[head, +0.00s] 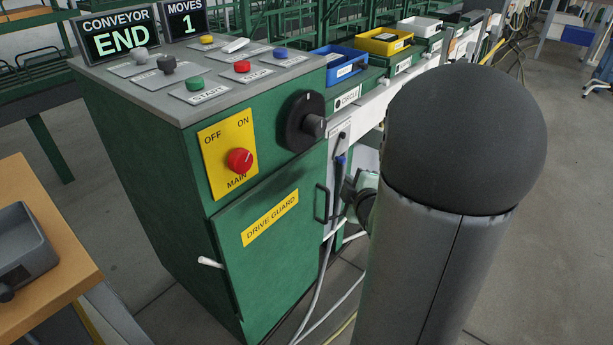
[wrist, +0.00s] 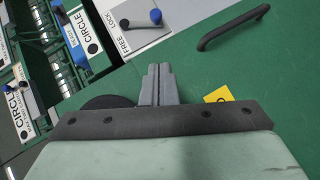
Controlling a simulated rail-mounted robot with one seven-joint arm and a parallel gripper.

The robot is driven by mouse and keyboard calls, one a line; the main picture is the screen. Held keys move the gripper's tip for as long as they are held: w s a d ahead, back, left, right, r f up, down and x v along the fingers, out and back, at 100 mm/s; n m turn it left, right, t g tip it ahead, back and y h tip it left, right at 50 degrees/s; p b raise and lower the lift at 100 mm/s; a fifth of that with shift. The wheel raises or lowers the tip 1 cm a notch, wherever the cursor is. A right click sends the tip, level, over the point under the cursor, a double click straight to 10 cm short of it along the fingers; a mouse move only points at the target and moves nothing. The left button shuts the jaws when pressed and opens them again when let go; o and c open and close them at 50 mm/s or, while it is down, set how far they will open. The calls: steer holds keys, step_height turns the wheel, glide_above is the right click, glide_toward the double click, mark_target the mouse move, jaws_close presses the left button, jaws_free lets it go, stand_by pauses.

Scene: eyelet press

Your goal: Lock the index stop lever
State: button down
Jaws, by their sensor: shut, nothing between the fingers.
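The index stop lever (wrist: 141,21) is in the upper middle of the wrist view, a short dark arm with a blue knob (wrist: 155,16) on a pale plate (wrist: 158,42) marked LOCK and FREE. The lever lies toward the plate's handle side; I cannot tell which label it matches. In the head view the blue knob (head: 341,159) hangs below the pivot on the white side panel. My gripper (wrist: 158,68) is shut and empty, its fingertips apart from the lever in the picture and pointing toward the plate. In the head view my arm hides most of the gripper.
A black door handle (wrist: 234,28) stands out beside the plate; it also shows in the head view (head: 321,203). A large black rotary knob (head: 304,122) juts from the green cabinet (head: 270,270). Trays (head: 340,63) line the conveyor behind. The conveyor display (head: 120,38) reads END.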

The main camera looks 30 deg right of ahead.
steer(key=shift+w+a+f+n+t, duration=0.1)
steer(key=shift+w+f+n+t, duration=0.25)
steer(key=shift+n+t, duration=0.15)
steer(key=b, duration=0.3)
glide_toward(337, 159)
steer(key=w+a, duration=0.2)
steer(key=shift+w+d+f, duration=0.2)
steer(key=shift+w+d, duration=0.45)
steer(key=shift+d, duration=0.2)
steer(key=shift+w+d+f, duration=0.2)
steer(key=shift+w+d, duration=0.4)
steer(key=shift+d, duration=0.3)
